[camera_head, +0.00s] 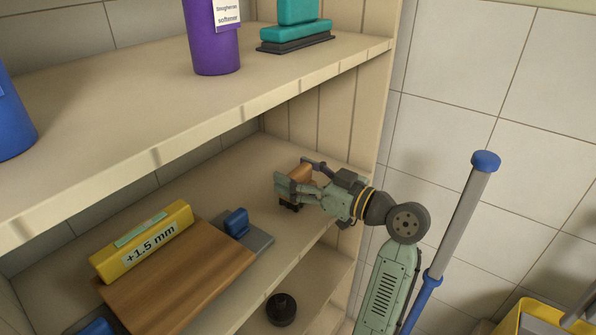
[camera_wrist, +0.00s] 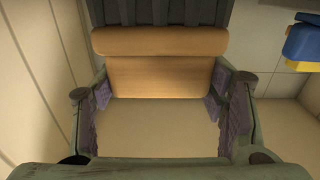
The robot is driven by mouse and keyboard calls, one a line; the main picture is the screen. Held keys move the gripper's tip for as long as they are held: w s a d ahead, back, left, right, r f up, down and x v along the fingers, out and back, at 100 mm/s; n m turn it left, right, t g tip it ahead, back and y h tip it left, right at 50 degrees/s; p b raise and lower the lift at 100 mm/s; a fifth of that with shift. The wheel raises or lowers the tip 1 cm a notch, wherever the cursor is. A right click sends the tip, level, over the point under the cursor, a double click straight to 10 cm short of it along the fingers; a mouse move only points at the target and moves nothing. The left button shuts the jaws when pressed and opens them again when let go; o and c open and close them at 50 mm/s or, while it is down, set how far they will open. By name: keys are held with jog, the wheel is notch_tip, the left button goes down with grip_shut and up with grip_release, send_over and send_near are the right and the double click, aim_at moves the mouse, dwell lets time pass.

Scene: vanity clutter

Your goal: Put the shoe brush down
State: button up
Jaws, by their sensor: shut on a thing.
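The shoe brush (camera_head: 299,173) has a brown wooden body and dark bristles. It is between the fingers of my gripper (camera_head: 297,177), at the right end of the middle shelf (camera_head: 262,158). In the wrist view the wooden body (camera_wrist: 165,76) spans the gap between the finger pads of my gripper (camera_wrist: 160,88), with the bristles at the top of the picture. My gripper is shut on the brush. The fingers hide part of it in the head view. I cannot tell whether the bristles touch the shelf.
On the middle shelf, a yellow "+1.5 mm" box (camera_head: 142,243) lies on a wooden board (camera_head: 190,275), beside a blue block (camera_head: 236,222). The upper shelf (camera_head: 110,95) overhangs, holding a purple bottle (camera_head: 213,45). A side panel (camera_head: 370,110) stands close behind my gripper.

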jog(key=shift+f, duration=0.1)
jog(key=shift+f+b, duration=0.1)
jog(key=shift+b, duration=0.2)
jog(key=o, duration=1.2)
jog(key=shift+o, duration=0.2)
jog(key=shift+r+p, duration=0.3)
jog(key=shift+p, duration=0.05)
jog(key=b+v, duration=0.3)
jog(key=v, duration=0.9)
